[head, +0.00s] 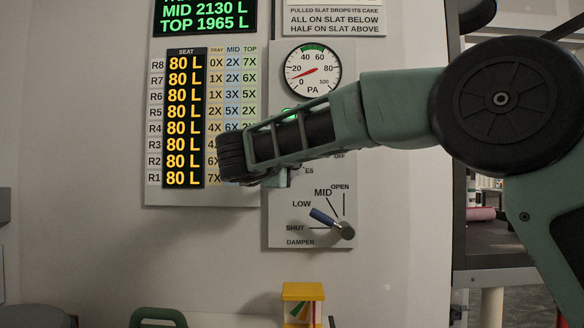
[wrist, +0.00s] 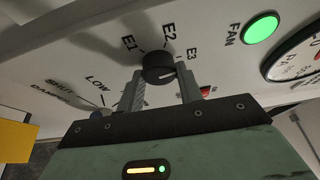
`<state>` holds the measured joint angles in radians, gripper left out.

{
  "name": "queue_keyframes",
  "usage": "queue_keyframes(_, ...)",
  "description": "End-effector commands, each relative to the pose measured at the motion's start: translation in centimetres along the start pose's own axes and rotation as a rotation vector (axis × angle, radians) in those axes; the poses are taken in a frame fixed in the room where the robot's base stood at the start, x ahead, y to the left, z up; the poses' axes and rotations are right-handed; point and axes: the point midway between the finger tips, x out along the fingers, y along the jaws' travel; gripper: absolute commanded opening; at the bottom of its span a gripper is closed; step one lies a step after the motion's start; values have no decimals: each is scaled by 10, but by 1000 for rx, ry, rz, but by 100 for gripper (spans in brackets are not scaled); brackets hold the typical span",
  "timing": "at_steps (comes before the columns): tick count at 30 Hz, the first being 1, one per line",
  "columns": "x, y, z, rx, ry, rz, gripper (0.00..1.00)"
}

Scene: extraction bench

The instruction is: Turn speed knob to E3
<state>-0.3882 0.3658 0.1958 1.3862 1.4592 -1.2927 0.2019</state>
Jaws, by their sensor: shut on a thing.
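The speed knob (wrist: 158,66) is a round black knob on the white panel, in the upper middle of the wrist view. Labels E1 (wrist: 128,43), E2 (wrist: 169,31) and E3 (wrist: 193,54) fan around its far side. A short white mark shows on its face, slanting to the right. I cannot tell for certain which label it points to. My gripper (wrist: 163,78) has one finger on each side of the knob and is shut on it. In the head view, my forearm and wrist hide the knob.
The green fan light (wrist: 261,28) and round pressure gauge (head: 312,71) are on the panel. The damper lever (head: 325,217) sticks out below my wrist. A yellow box (head: 303,291) stands below the panel. The number display (head: 183,120) is left of it.

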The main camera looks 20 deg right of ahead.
Motion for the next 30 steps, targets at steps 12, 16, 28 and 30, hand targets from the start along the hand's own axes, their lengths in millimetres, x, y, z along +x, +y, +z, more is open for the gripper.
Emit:
queue_keyframes(12, 0, 1, -1, 144, 2, 63, 13)
queue_keyframes(16, 0, 1, 0, 156, 2, 68, 13)
queue_keyframes(28, 0, 1, 0, 158, 3, 68, 44)
queue_keyframes(30, 0, 1, 0, 157, 2, 68, 57)
